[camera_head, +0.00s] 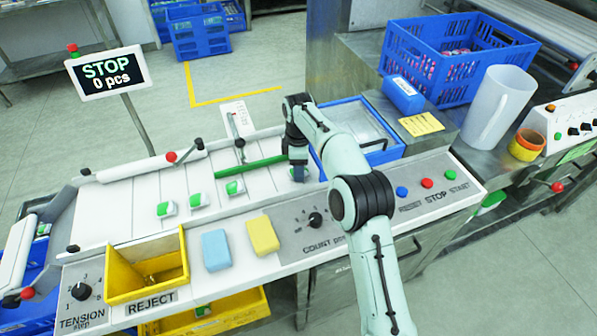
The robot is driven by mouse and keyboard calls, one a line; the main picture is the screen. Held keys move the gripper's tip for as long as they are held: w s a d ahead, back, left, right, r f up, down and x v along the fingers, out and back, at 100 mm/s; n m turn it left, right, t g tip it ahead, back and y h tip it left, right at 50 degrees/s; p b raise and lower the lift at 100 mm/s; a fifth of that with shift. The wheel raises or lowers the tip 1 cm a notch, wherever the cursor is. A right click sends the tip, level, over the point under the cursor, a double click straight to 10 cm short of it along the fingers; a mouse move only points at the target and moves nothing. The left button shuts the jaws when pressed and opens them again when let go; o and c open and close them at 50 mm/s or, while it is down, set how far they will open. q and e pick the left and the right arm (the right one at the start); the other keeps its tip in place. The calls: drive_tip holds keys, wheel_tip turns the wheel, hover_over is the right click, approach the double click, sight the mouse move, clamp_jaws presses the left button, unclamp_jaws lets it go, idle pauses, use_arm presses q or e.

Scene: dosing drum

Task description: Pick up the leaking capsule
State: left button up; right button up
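Several small white capsules with green tops lie on the white belt, among them a left one (165,209), a middle one (198,200) and a right one (233,187). I cannot tell from this view which one leaks. My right gripper (298,173) points down at the right end of the belt, beside the green bar and to the right of these capsules. Its fingertips are small and partly dark, so I cannot see whether they are apart or hold something. My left gripper is not in view.
A green bar (250,166) crosses the belt. The yellow REJECT bin (147,288), a blue sponge (216,250) and a yellow sponge (262,235) sit along the front.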

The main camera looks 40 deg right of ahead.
drive_tip(key=shift+c, duration=1.2)
drive_tip(key=shift+r, duration=0.1)
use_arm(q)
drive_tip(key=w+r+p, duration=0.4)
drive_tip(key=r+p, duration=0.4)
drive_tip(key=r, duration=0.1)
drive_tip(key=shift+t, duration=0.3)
use_arm(e)
wheel_tip(320, 180, up, 20)
